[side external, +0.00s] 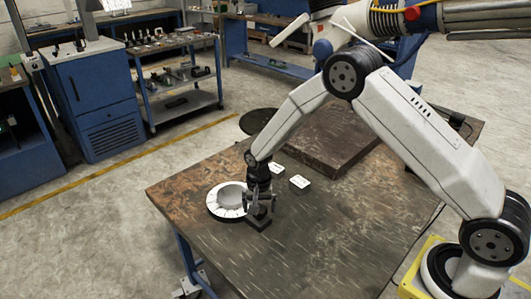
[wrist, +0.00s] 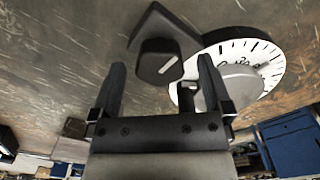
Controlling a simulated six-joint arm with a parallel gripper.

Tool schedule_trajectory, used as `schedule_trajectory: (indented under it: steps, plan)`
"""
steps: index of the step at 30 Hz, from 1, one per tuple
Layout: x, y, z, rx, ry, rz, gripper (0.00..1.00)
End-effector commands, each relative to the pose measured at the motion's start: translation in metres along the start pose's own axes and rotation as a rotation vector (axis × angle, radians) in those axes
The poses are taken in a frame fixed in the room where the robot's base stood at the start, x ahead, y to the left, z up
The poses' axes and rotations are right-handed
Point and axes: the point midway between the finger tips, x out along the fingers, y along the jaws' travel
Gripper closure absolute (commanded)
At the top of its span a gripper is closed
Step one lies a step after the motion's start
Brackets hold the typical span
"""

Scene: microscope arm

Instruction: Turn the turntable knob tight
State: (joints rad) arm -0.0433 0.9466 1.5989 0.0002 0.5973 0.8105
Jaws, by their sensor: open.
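The turntable knob (wrist: 157,66) is a black, rounded knob with a white pointer line, on a dark angular base (wrist: 158,28). In the wrist view it shows between and just beyond the fingertips of my gripper (wrist: 161,66), with gaps on both sides. My gripper is open, with one finger on each side of the view. The turntable (wrist: 273,69) has a white ring with black graduation marks and a grey centre; the right finger covers part of it. In the side view my gripper (side external: 260,198) points down over the dark base (side external: 259,223), right beside the turntable (side external: 213,205), and mostly hides the knob.
Two small white blocks (side external: 299,182) lie on the worn table (side external: 330,240) behind my gripper. A dark raised slab (side external: 325,145) and a black disc (side external: 258,121) are farther back. The table's front and right areas are clear.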

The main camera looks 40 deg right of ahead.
Motion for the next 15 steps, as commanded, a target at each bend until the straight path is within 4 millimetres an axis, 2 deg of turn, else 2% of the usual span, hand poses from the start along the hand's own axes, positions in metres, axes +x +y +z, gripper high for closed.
schedule_trajectory:
  steps: [8, 15]
  plan:
    - [-0.023, 0.0, 0.0, 0.0, 0.002, -0.002, 0.0]
    - [-0.053, 0.0, 0.0, 0.0, 0.001, -0.002, 0.0]
